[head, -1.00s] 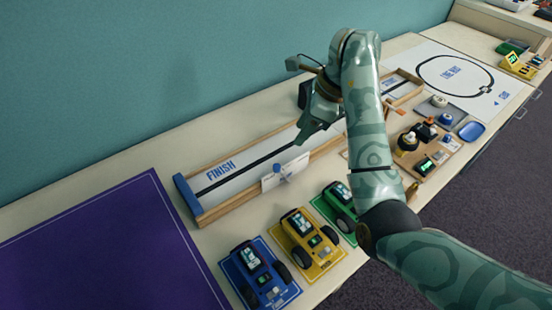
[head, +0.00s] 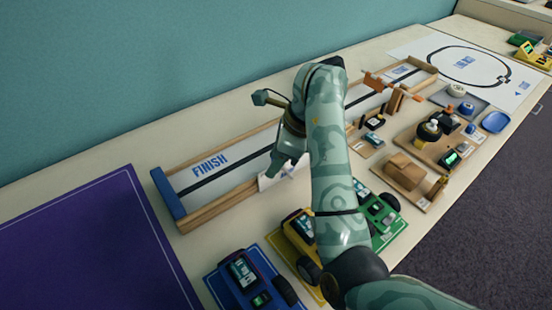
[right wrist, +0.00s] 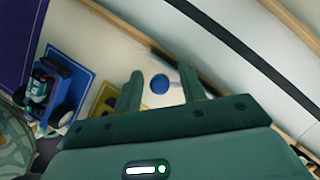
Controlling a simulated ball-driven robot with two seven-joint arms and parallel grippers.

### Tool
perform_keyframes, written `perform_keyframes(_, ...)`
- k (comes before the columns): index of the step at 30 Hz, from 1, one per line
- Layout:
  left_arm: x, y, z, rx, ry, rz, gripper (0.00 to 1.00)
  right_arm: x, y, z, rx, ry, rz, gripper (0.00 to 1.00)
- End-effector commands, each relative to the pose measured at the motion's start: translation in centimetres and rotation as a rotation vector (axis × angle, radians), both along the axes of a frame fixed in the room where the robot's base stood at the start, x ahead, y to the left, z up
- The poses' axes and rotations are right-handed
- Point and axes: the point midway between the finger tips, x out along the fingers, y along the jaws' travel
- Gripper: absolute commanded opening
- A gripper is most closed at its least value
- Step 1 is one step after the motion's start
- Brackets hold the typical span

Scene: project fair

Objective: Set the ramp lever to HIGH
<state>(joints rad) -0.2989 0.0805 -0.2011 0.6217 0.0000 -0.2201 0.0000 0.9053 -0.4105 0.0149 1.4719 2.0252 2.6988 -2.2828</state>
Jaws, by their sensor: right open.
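The long wooden track (head: 222,205) with a FINISH label runs along the table by the wall. A small white plate (head: 268,181) stands at its front side, mostly covered by my gripper. In the right wrist view a round blue knob (right wrist: 160,84) sits in front of the white plate; I take it for the ramp lever. Its setting and any lettering cannot be read. My right gripper (head: 284,170) is open and points down at the plate. In the right wrist view the fingers of the gripper (right wrist: 160,92) stand on either side of the knob, not closed on it. My left gripper is out of view.
A blue car (head: 246,272), a yellow car (head: 298,226) and a green car (head: 378,212) stand on mats in front of the track. A purple mat (head: 90,245) lies at left. Wooden parts (head: 405,172) and a blue tray (head: 495,122) are at right.

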Motion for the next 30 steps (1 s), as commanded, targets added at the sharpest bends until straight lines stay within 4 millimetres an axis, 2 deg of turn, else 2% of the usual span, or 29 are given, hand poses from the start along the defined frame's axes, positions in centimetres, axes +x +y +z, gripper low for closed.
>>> perform_keyframes(3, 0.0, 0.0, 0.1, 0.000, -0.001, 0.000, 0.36, 0.0, 0.0, 0.1, 0.000, -0.001, 0.000, 0.41)
perform_keyframes(4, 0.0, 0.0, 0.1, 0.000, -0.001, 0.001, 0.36, 0.0, 0.0, 0.1, 0.000, -0.001, 0.000, 0.38)
perform_keyframes(8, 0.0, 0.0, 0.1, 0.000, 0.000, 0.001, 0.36, 0.0, 0.0, 0.1, 0.000, 0.000, 0.000, 0.02)
perform_keyframes(9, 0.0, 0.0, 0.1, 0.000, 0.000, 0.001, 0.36, 0.0, 0.0, 0.1, 0.000, 0.000, 0.000, 0.00)
perform_keyframes(20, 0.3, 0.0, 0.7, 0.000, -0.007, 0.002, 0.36, 0.3, -0.5, 0.6, 0.043, 0.027, -0.002, 0.00)
perform_keyframes(30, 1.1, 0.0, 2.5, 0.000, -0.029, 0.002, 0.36, 1.6, -2.5, 1.4, 0.229, 0.151, -0.001, 0.00)
